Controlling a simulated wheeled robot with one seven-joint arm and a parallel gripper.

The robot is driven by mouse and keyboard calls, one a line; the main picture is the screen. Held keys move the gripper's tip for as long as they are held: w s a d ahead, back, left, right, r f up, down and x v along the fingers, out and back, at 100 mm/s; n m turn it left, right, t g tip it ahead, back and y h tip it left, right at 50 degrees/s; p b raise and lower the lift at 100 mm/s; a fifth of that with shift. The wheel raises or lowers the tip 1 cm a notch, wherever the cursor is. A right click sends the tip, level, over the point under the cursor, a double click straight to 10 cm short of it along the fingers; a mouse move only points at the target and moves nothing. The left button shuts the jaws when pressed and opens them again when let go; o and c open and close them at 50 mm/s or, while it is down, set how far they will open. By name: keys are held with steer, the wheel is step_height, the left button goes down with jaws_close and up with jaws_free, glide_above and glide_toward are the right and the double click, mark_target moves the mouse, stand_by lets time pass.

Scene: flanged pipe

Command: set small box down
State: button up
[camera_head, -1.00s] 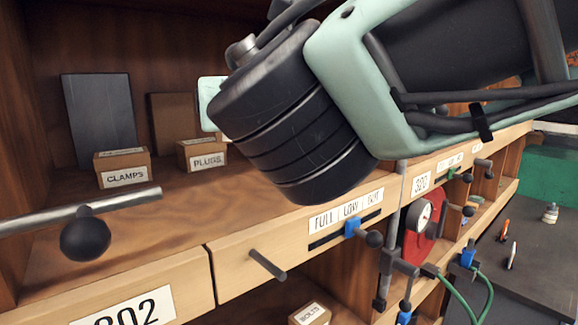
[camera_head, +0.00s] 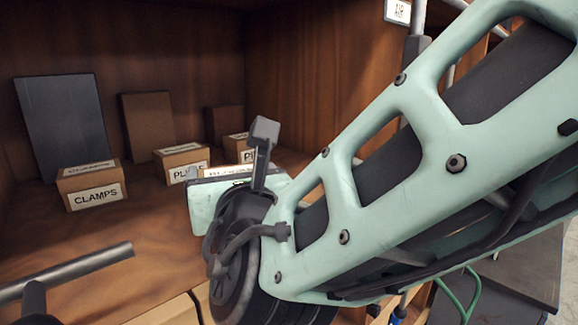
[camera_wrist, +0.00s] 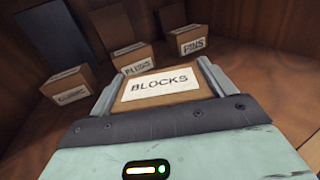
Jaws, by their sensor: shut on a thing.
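The small box labelled BLOCKS (camera_wrist: 160,86) is between the two fingers of my gripper (camera_wrist: 158,92) in the wrist view. The fingers press on its left and right sides, and its label faces the camera. In the head view my gripper (camera_head: 236,180) is inside the shelf bay, partly hidden by my own arm. A pale labelled strip shows just above the gripper there; most of the held box is hidden. I cannot tell whether the box's underside touches the shelf board (camera_head: 130,235).
On the shelf stand boxes labelled CLAMPS (camera_head: 92,185), PLUGS (camera_head: 182,163) and PINS (camera_wrist: 188,40), the last just beyond the held box. A dark panel (camera_head: 62,125) and a brown box (camera_head: 148,120) stand behind them. A grey bar (camera_head: 70,270) crosses the front left.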

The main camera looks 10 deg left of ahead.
steer(key=shift+f, duration=0.3)
steer(key=shift+f, duration=0.1)
steer(key=o, duration=1.1)
steer(key=b+v, duration=0.5)
steer(key=v, duration=0.6)
steer(key=shift+b, duration=0.3)
steer(key=shift+s+d, duration=0.25)
steer(key=shift+s, duration=0.25)
